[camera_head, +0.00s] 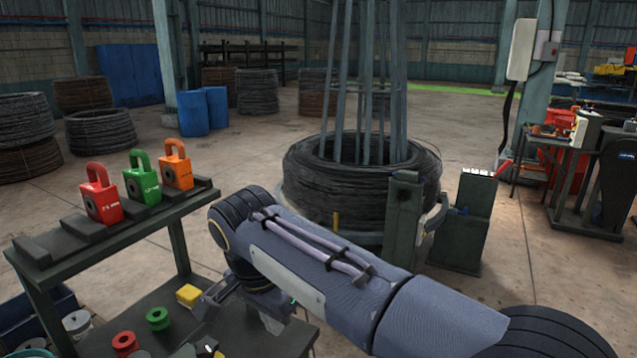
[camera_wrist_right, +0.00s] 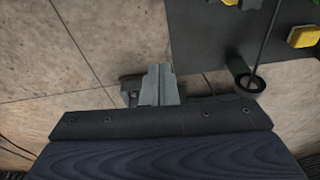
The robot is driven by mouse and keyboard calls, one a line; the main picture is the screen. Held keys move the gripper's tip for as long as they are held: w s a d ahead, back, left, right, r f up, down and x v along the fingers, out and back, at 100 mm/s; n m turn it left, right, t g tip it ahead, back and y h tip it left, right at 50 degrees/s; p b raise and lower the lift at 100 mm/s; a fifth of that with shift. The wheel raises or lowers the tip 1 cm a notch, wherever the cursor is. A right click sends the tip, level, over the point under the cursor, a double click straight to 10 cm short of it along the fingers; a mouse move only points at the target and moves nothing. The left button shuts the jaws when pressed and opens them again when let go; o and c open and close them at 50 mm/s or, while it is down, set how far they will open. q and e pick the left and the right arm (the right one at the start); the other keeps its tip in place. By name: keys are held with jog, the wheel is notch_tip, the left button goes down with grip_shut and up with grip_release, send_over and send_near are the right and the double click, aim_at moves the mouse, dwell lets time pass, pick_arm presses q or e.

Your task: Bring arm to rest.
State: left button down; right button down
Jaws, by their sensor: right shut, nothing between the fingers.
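My right arm reaches in from the lower right of the head view, across the front of the capstan drum. Its gripper (camera_head: 207,300) is partly hidden near the shelf below the padlock rack, close to a yellow block (camera_head: 188,295). In the right wrist view the right gripper (camera_wrist_right: 158,72) has its fingers together, with nothing between them, above bare concrete floor. My left gripper is not in view. The drum carries a dark wire coil (camera_head: 318,186) around upright grey bars.
A red padlock (camera_head: 101,197), a green padlock (camera_head: 142,182) and an orange padlock (camera_head: 176,168) stand on the rack (camera_head: 48,243). A dark surface with yellow items (camera_wrist_right: 303,37) lies right of the gripper in the wrist view. A control box (camera_head: 466,222) stands right of the drum.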

jog(key=s+d+f+n+y, duration=0.1)
jog(key=s+d+y, duration=0.1)
jog(key=d, duration=0.9)
jog(key=s+d+n+y, duration=0.1)
jog(key=s+d+y, duration=0.15)
jog(key=d, duration=0.85)
jog(key=s+d+f+n+t, duration=0.1)
jog(key=s+d+f, duration=0.2)
jog(key=s, duration=0.4)
jog(key=s+d+f+n+t, duration=0.1)
jog(key=s+d+f+t, duration=0.1)
jog(key=s+d+f, duration=0.2)
jog(key=s+f, duration=0.2)
jog(key=s, duration=0.1)
jog(key=shift+s+d+f+n+t, duration=0.2)
jog(key=shift+s+n+t, duration=0.1)
jog(key=c, duration=2.2)
grip_release()
